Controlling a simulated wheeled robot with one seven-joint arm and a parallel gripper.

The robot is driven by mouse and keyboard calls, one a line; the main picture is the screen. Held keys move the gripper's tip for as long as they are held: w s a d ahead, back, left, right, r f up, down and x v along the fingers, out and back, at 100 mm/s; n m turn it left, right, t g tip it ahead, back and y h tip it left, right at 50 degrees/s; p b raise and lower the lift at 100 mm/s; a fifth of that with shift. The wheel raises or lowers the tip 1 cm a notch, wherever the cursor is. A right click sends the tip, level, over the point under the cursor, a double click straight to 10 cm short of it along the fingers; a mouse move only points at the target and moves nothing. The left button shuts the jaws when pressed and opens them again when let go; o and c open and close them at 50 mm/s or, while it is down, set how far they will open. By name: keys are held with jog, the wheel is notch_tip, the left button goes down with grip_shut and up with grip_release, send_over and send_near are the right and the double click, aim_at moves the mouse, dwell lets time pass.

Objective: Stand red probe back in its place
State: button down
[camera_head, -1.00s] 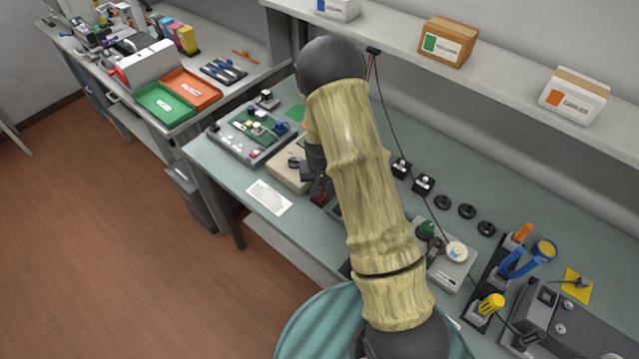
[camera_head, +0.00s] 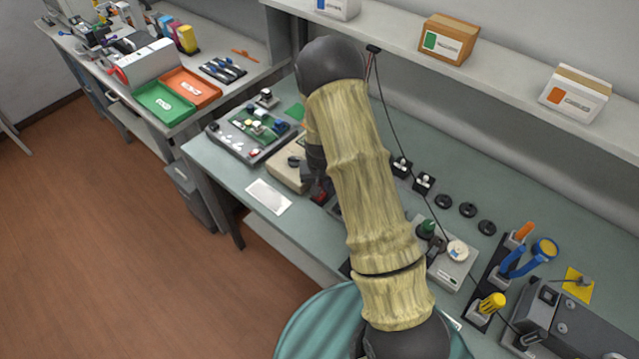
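A small dark red thing (camera_head: 320,197) shows at the left edge of my arm, on or just above the bench; it may be the red probe, but it is mostly hidden. My gripper (camera_head: 308,173) is a dark shape at the arm's left side, low over the right end of a beige box (camera_head: 284,172). My forearm covers most of it, so its fingers and anything between them cannot be made out. No place for the red probe can be clearly picked out.
A tray with a green circuit board (camera_head: 240,142) stands left of the beige box, with a white sheet (camera_head: 269,196) in front. Right of my arm are black round pieces (camera_head: 467,210), a grey station (camera_head: 452,268) and a tool rack (camera_head: 489,290). A shelf (camera_head: 500,73) runs behind.

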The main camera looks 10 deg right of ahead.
jog(key=shift+f+b, duration=0.3)
jog(key=shift+f, duration=0.1)
dwell(0.3)
jog(key=c, duration=1.2)
grip_release()
jog(key=shift+w, duration=0.1)
jog(key=shift+r, duration=0.5)
notch_tip(320, 180, up, 16)
jog(key=s+b, duration=0.2)
jog(key=shift+s+a, duration=0.25)
jog(key=shift+s, duration=0.15)
jog(key=shift+r, duration=0.1)
